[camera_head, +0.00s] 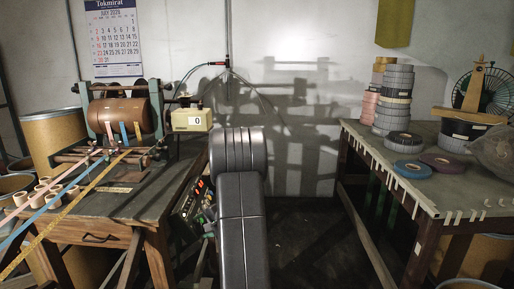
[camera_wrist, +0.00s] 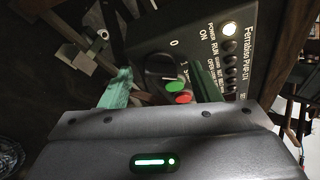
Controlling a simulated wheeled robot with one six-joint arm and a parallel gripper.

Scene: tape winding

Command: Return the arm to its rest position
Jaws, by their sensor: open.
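My arm (camera_head: 240,205) shows as a dark grey link upright in the middle of the head view, bent at its top; my gripper is hidden behind it there. In the wrist view my gripper (camera_wrist: 161,86) shows as two greenish fingers standing apart above its grey housing, open with nothing between them. Its fingers are in front of a dark control panel (camera_wrist: 195,58) with a rotary switch (camera_wrist: 160,68), a green button (camera_wrist: 176,85), a red button (camera_wrist: 183,98) and a lit white lamp (camera_wrist: 229,29). Whether they touch the panel I cannot tell.
The winding machine (camera_head: 120,115) and its workbench (camera_head: 125,203) stand left of my arm, with coloured tapes running across. A table (camera_head: 365,133) with stacked tape rolls (camera_head: 396,95) stands at right. The dark floor (camera_head: 305,235) between is clear. The control panel (camera_head: 190,205) hangs close to my arm.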

